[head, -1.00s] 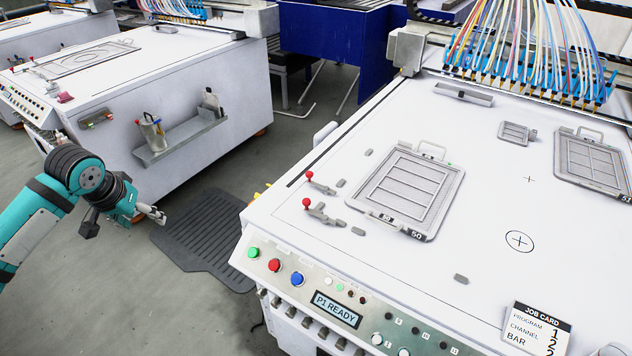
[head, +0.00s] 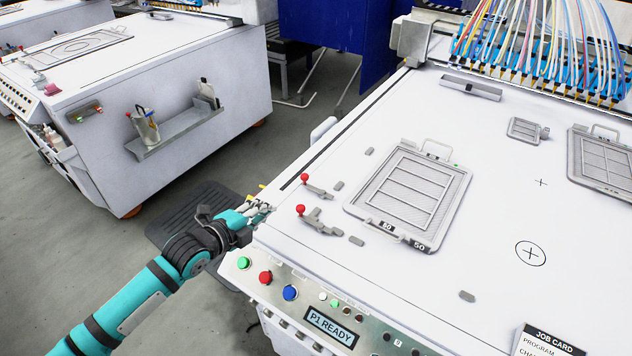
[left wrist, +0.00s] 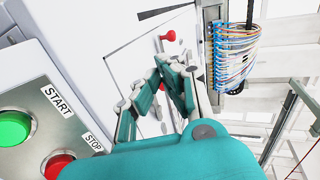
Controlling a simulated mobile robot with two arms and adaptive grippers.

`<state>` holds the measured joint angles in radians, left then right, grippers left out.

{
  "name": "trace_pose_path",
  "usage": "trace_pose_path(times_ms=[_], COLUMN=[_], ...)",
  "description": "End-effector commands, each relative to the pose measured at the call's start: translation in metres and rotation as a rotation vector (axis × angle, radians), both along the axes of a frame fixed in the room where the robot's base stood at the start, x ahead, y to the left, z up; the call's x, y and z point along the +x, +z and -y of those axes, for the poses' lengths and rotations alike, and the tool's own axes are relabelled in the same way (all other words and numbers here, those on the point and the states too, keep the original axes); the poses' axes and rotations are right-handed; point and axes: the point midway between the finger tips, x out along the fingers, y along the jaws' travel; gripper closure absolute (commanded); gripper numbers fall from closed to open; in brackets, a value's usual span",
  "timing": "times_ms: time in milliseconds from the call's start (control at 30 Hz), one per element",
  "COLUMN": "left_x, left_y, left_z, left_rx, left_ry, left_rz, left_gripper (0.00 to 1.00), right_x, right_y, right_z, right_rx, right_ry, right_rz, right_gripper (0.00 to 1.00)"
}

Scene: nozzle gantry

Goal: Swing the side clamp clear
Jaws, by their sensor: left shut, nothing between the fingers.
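Two grey toggle clamps with red ball knobs sit on the white machine top, left of the framed plate (head: 415,190) marked 50. The far clamp (head: 318,190) and the near clamp (head: 318,224) both lie beside the plate's left side. I cannot tell which one is the side clamp. My left gripper (head: 264,209) is shut and empty at the machine's left edge, left of the near clamp and apart from it. In the left wrist view the gripper (left wrist: 160,70) points toward a red knob (left wrist: 169,36); its fingers hide part of the top. My right gripper is out of view.
The control panel (head: 300,305) with green, red and blue buttons runs along the front edge. Small grey blocks lie around the plate. A bundle of coloured tubes (head: 545,45) stands at the back. A second machine (head: 180,90) stands left across the aisle.

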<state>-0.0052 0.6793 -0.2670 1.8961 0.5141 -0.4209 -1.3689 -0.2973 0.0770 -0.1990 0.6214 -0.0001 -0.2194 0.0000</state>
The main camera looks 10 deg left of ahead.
Motion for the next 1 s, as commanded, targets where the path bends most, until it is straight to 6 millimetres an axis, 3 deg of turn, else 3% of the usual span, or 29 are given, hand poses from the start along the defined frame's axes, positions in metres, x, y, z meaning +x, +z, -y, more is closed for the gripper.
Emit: trace_pose_path(times_ms=[567,1000], left_x=[0.004,0.081], left_y=[-0.001,-0.025], left_z=[0.004,0.032], left_rx=[0.041,0.037], left_ry=[-0.017,-0.016], left_rz=[0.044,0.042], left_gripper=[1.00,1.00], right_x=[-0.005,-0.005], right_y=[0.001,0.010], right_z=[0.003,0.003], right_rx=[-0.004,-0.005], right_ry=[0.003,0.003], right_rz=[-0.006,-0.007], right_gripper=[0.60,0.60])
